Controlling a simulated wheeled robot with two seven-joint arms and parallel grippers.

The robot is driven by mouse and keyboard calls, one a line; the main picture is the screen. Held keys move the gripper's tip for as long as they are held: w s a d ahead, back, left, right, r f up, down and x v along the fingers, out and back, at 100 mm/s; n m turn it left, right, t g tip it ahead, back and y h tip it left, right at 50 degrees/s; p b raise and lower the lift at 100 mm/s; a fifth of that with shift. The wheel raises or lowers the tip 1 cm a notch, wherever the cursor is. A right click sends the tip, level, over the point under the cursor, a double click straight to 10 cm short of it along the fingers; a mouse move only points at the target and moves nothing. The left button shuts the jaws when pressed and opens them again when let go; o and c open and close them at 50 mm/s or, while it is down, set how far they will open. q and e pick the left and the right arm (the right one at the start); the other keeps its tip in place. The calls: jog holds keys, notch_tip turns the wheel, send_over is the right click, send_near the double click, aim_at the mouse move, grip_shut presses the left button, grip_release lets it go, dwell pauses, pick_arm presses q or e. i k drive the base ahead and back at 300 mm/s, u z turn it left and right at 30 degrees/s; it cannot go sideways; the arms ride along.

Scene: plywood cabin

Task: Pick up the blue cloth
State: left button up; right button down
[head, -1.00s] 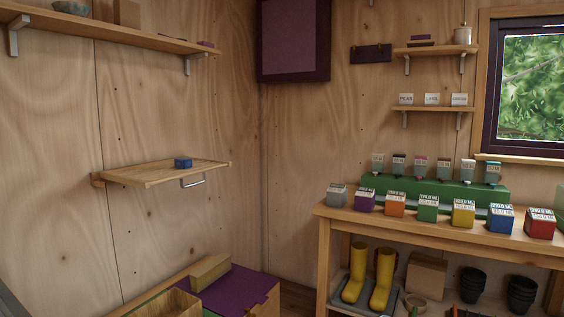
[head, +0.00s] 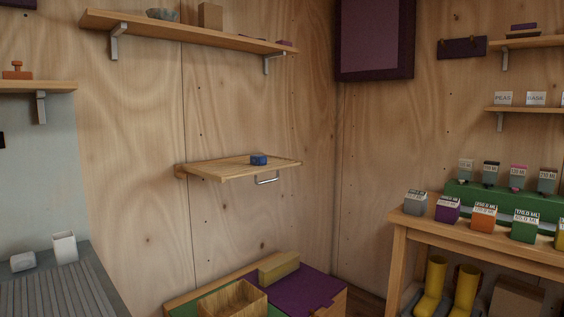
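A small blue bundle (head: 259,160), which looks like the blue cloth, sits on the wooden wall shelf (head: 225,168) near the middle of the head view. It lies toward the shelf's right half, near the back. It is too small to make out folds. A metal bar handle (head: 267,181) hangs under the shelf's front edge. Neither of my grippers is in view.
A wooden box (head: 232,299), a yellow block (head: 278,267) and a purple surface (head: 305,288) lie low below the shelf. A grey ribbed counter (head: 58,285) stands at left. A bench (head: 400,236) with several coloured boxes stands at right. A long shelf (head: 190,31) hangs above.

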aim_at(257, 160)
jog(key=z, duration=1.3)
jog(key=i, duration=3)
jog(key=u, duration=3.6)
